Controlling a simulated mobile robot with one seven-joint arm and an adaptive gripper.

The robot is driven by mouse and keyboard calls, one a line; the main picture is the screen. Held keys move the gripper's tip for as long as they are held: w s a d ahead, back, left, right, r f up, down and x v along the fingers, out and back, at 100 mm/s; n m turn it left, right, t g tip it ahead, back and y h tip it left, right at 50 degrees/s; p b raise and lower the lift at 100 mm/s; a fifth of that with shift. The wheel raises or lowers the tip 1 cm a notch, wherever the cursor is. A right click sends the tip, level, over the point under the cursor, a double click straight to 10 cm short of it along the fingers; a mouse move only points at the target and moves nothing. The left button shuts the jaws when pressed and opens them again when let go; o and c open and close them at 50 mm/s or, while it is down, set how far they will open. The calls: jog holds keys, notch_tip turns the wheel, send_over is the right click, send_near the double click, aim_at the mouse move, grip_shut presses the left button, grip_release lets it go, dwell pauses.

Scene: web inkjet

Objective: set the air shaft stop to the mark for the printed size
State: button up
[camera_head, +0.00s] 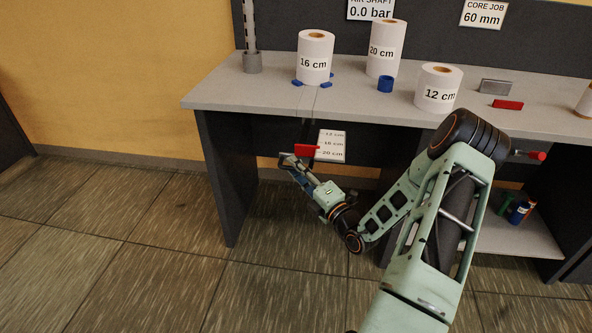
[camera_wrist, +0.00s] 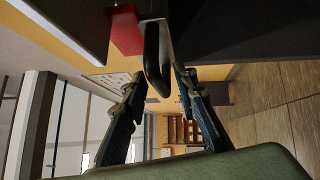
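A red stop block (camera_head: 307,151) sits under the bench front, beside a white scale card (camera_head: 331,155) marked 12, 16 and 20 cm from top to bottom. Its right end looks between the 16 and 20 lines; the exact mark cannot be told. The block also shows in the wrist view (camera_wrist: 125,30), beside a dark loop-shaped handle (camera_wrist: 152,62). My gripper (camera_head: 287,160) is just below and left of the block. In the wrist view its fingers (camera_wrist: 157,84) are apart, with the handle between and ahead of the tips. A 16 cm roll (camera_head: 314,47) stands on the bench among blue pads.
Signs read 0.0 bar (camera_head: 371,11) and 60 mm (camera_head: 483,16). A red-ended lever (camera_head: 537,156) is at right. The left floor is clear.

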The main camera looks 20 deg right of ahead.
grip_shut()
dwell(0.3)
jog(key=shift+w+d+r+p, duration=0.1)
jog(key=shift+w+d+p, duration=0.1)
jog(key=shift+w+p, duration=0.1)
jog(key=w+d, duration=0.1)
jog(key=w+d+p, duration=0.1)
jog(key=w, duration=0.1)
jog(key=shift+w+d, duration=0.2)
jog(key=shift+w, duration=0.05)
